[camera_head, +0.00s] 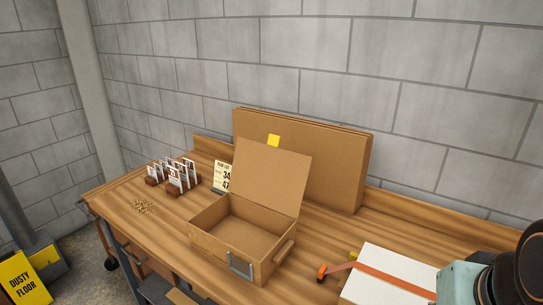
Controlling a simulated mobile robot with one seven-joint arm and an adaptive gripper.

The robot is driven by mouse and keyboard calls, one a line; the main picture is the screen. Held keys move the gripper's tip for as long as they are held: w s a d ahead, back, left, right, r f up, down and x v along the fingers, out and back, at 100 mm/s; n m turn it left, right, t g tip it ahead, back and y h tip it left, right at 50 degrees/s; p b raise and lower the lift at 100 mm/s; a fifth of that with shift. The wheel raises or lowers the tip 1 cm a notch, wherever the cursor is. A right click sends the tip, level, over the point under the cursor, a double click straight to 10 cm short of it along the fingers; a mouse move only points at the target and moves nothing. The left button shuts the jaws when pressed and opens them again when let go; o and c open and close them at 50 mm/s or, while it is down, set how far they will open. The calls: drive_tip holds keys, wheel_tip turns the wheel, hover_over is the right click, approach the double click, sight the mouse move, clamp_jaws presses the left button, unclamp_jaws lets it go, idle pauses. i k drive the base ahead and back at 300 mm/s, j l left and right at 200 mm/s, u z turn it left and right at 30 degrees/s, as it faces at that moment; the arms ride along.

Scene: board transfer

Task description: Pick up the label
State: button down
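Which thing the task means by the label is not clear. A pale card with large dark numbers (221,178) stands upright on the workbench, left of the open cardboard box. Several small white printed cards (184,174) stand in wooden holders further left, their text too small to read. A plain yellow square (274,140) shows at the top of the box's raised lid, against the large cardboard panels. Dark round parts of my arm show at the lower right edge. My gripper's fingers are not in view.
Large cardboard panels (335,165) lean at the back of the wooden workbench (325,232). A white flat piece with an orange strip (392,278) lies front right. Small crumbs (142,206) lie at left.

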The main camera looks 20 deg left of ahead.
sight(163, 164)
drive_tip(key=u, duration=1.6)
drive_tip(key=i+j+z, duration=0.1)
drive_tip(key=z, duration=0.3)
drive_tip(key=i+j+z, duration=0.1)
drive_tip(key=z, duration=0.35)
drive_tip(key=i+j+z, duration=0.2)
drive_tip(key=j, duration=0.15)
drive_tip(key=i+j+z, duration=0.2)
drive_tip(key=j, duration=0.2)
drive_tip(key=i+j+z, duration=0.2)
drive_tip(key=j, duration=0.5)
drive_tip(key=j+z, duration=0.2)
drive_tip(key=j, duration=0.55)
drive_tip(key=i+j, duration=0.1)
drive_tip(key=j, duration=0.9)
drive_tip(key=i+j, duration=0.15)
drive_tip(key=j, duration=0.4)
